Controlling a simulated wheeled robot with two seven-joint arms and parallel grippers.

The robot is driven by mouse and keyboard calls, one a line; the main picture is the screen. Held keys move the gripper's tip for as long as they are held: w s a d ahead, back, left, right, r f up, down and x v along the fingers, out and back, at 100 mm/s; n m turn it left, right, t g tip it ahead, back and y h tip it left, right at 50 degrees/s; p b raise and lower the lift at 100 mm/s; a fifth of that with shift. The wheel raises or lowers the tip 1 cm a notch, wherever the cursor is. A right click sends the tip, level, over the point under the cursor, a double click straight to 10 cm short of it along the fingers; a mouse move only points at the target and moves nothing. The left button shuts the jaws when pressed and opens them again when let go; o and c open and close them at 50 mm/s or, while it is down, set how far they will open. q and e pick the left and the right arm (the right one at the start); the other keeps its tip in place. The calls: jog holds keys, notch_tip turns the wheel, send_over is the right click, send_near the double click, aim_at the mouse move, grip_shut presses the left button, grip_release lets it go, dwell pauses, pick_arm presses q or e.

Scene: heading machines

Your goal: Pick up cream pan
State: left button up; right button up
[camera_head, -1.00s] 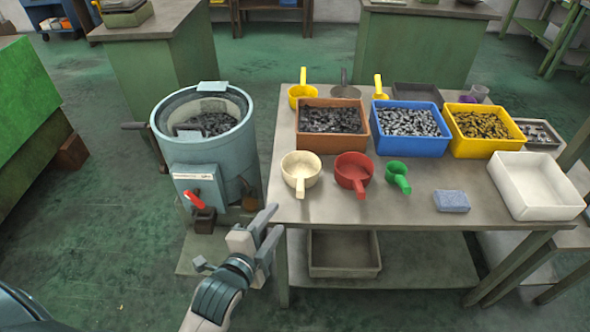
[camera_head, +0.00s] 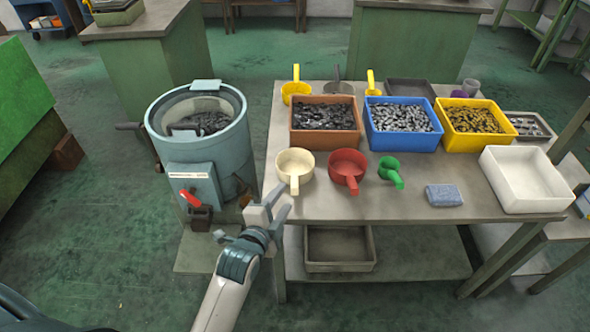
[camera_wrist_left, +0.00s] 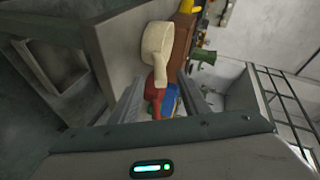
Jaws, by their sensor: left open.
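The cream pan (camera_head: 294,162) sits on the grey table near its left front edge, its handle pointing toward me. It also shows in the left wrist view (camera_wrist_left: 158,42), ahead of the fingers. My left gripper (camera_head: 277,200) is open and empty at the table's front left corner, just short of the pan's handle and apart from it. In the left wrist view the two fingers (camera_wrist_left: 160,98) are spread. My right gripper is not in view.
A red pan (camera_head: 347,166) and a green pan (camera_head: 390,170) stand right of the cream pan. Brown (camera_head: 326,137), blue (camera_head: 403,141) and yellow (camera_head: 475,143) bins stand behind. A machine drum (camera_head: 200,145) stands close on the left. A blue sponge (camera_head: 444,195) and white tray (camera_head: 526,192) lie right.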

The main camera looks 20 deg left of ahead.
aim_at(295, 185)
pick_arm(q)
jog(key=x, duration=0.2)
jog(key=shift+w, duration=0.35)
jog(key=shift+w+f, duration=0.25)
jog(key=shift+w, duration=0.25)
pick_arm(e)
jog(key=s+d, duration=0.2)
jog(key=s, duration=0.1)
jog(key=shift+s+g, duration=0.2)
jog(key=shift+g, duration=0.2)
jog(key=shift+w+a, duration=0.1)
pick_arm(q)
jog(key=shift+w+d, duration=0.1)
jog(key=shift+w+p, duration=0.2)
jog(key=shift+p, duration=0.2)
jog(key=x, duration=0.2)
jog(key=p+x, duration=0.1)
jog(key=shift+w+d+f, duration=0.1)
jog(key=shift+w+d, duration=0.1)
jog(key=shift+d, duration=0.05)
jog(key=shift+w+f, duration=0.25)
jog(key=shift+w, duration=0.25)
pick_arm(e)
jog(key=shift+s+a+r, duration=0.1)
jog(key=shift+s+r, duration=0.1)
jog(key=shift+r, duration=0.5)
